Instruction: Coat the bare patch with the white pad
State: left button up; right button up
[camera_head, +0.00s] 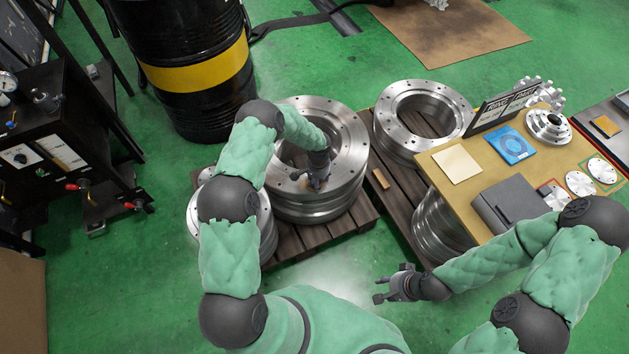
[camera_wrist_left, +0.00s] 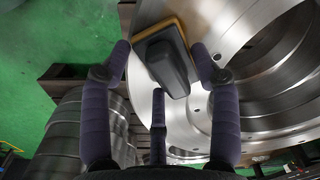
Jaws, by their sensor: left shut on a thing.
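My left gripper (camera_head: 316,182) is over the near-left steel ring (camera_head: 345,140), which lies on a pallet. In the left wrist view, my left gripper (camera_wrist_left: 163,85) has its fingers around a dark grey block-shaped handle (camera_wrist_left: 168,62) with a tan-orange base edge. This block is against the flat face of the ring (camera_wrist_left: 145,95); whether it touches is unclear. Its underside is hidden, so I cannot tell if it is white. I cannot make out a bare patch. My right gripper (camera_head: 381,290) is open and empty, low over the floor.
A second steel ring (camera_head: 424,112) stands to the right. A tan table (camera_head: 470,205) bears a cream sheet (camera_head: 457,165), a blue item (camera_head: 510,146), a grey box (camera_head: 509,206) and metal discs. A black drum (camera_head: 190,65) with a yellow band stands behind. A black control unit (camera_head: 45,145) is at left.

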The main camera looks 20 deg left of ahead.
aim_at(300, 187)
pick_arm(q)
jog(key=shift+w+d, duration=0.4)
jog(key=shift+d, duration=0.35)
jog(key=shift+w+d, duration=0.35)
jog(key=shift+d, duration=0.35)
jog(key=shift+s+a+r, duration=0.1)
jog(key=shift+s+a, duration=0.3)
jog(key=shift+a, duration=0.4)
jog(key=shift+s+a, duration=0.4)
jog(key=shift+a, duration=0.35)
jog(key=shift+s+a+f, duration=0.1)
jog(key=shift+s+a, duration=0.35)
jog(key=shift+a, duration=0.35)
jog(key=shift+s+a+f, duration=0.1)
jog(key=shift+s+a, duration=0.35)
jog(key=shift+a, duration=0.3)
jog(key=shift+s+a, duration=0.45)
jog(key=shift+a, duration=0.35)
jog(key=shift+s+a, duration=0.35)
jog(key=shift+a, duration=0.1)
jog(key=shift+f, duration=0.1)
jog(key=shift+w+r+p, duration=0.1)
jog(key=shift+r+p, duration=1.8)
jog(key=shift+r, duration=1.2)
